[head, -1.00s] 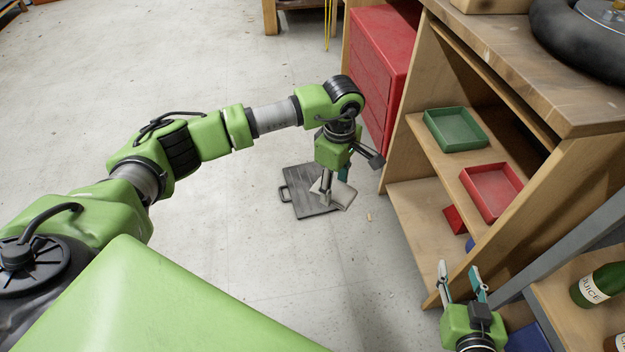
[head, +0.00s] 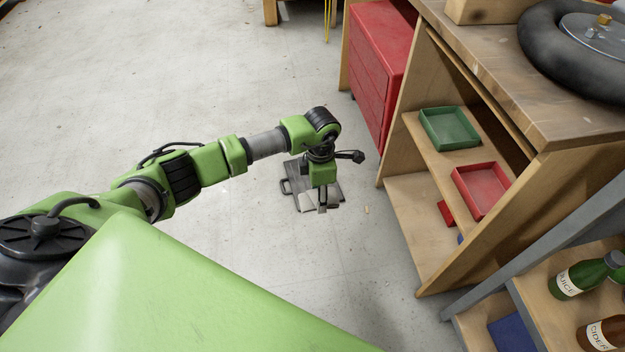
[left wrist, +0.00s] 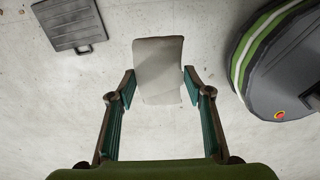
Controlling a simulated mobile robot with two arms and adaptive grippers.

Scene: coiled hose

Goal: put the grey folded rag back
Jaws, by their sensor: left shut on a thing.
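My left gripper (head: 322,208) points down over the floor in the head view, with its fingertips largely hidden by its own body. In the left wrist view its two fingers (left wrist: 159,86) are shut on the grey folded rag (left wrist: 158,62), one at each side edge. In the head view only a pale part of the rag (head: 307,202) shows beside the gripper. My right gripper is out of view.
A dark grey flat case with a handle (head: 295,174) lies on the floor by the left gripper; it also shows in the left wrist view (left wrist: 70,22). A wooden shelf holds a green tray (head: 449,129) and a red tray (head: 482,190). Floor at left is clear.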

